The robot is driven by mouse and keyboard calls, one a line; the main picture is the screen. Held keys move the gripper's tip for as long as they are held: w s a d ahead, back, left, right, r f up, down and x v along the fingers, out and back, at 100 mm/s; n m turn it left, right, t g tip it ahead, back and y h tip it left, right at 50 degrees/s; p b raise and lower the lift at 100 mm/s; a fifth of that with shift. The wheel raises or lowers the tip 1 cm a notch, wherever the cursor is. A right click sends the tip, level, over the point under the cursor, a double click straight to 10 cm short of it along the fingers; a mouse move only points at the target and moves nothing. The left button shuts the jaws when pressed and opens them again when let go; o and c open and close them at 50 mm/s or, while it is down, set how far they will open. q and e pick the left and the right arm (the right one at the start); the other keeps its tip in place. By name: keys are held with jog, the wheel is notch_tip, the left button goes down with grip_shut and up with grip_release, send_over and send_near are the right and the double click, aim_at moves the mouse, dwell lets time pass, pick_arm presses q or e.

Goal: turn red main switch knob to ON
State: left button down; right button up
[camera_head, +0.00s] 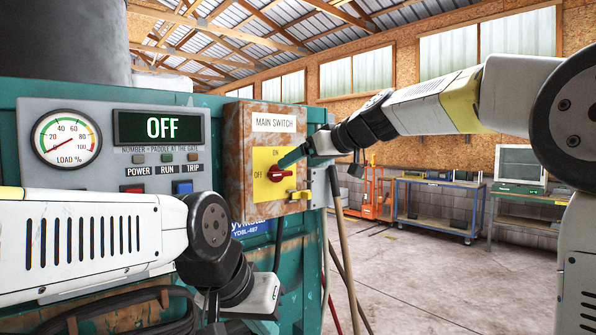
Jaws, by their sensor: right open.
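The red main switch knob (277,172) sits on a yellow plate (264,190) on the rusty brown switch box (239,150) labelled MAIN SWITCH. ON is printed above the knob and OFF to its left. The display (160,127) reads OFF. My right gripper (288,161) is open, coming in from the right, with its dark finger just above and beside the knob. Whether it touches the knob cannot be told. My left gripper (266,298) hangs low in front of the teal machine, below the switch box, with its fingers mostly hidden.
Open concrete floor lies right.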

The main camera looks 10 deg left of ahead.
aim_at(279, 174)
jog(key=x, duration=0.8)
jog(key=shift+r, duration=0.15)
jog(key=shift+w, duration=0.1)
jog(key=shift+c, duration=0.4)
jog(key=c, duration=1.3)
